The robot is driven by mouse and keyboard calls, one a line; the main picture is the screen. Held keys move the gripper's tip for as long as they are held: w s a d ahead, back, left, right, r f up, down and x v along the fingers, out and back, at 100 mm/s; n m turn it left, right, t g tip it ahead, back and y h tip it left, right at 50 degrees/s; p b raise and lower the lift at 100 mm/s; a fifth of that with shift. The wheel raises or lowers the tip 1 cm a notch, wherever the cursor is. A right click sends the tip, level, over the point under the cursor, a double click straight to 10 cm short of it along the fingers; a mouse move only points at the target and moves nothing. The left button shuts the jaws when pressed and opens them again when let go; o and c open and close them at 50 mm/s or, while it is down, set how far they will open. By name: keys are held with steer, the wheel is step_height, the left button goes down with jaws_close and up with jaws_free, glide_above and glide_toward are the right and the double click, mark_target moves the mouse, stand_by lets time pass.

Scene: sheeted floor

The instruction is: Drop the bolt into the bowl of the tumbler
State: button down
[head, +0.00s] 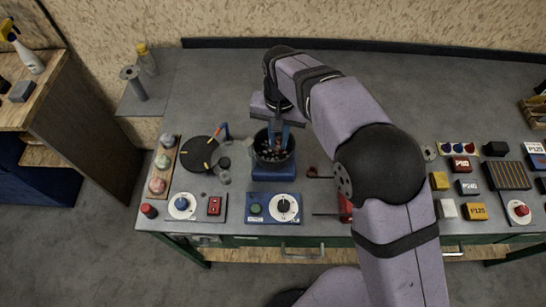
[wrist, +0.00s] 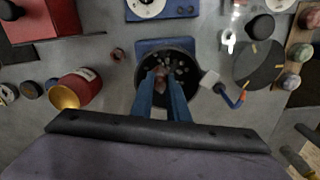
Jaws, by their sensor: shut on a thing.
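The tumbler's dark round bowl (head: 257,158) stands on a blue base (head: 273,174) near the middle of the bench, with several small grey pieces inside. The bowl also shows in the wrist view (wrist: 143,88). My gripper (head: 276,130) points down at the bowl, its blue fingers over the opening. In the wrist view my gripper (wrist: 162,88) is shut on a small brownish piece, which looks like the bolt (wrist: 161,76). The bolt's tip lies over the inside of the bowl. Its exact height above the pieces cannot be told, and the fingers partly hide it.
A blue panel (head: 272,208) with a green button and dial lies in front of the tumbler. A black disc (head: 198,155) with yellow marks lies to its left. A red can (wrist: 84,86) is near the bowl in the wrist view. Several coloured boxes stand at right.

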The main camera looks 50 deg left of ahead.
steer(key=c, duration=1.6)
jaws_free()
steer(key=shift+c, duration=0.2)
steer(key=shift+r+b, duration=1.05)
steer(key=shift+r, duration=2.6)
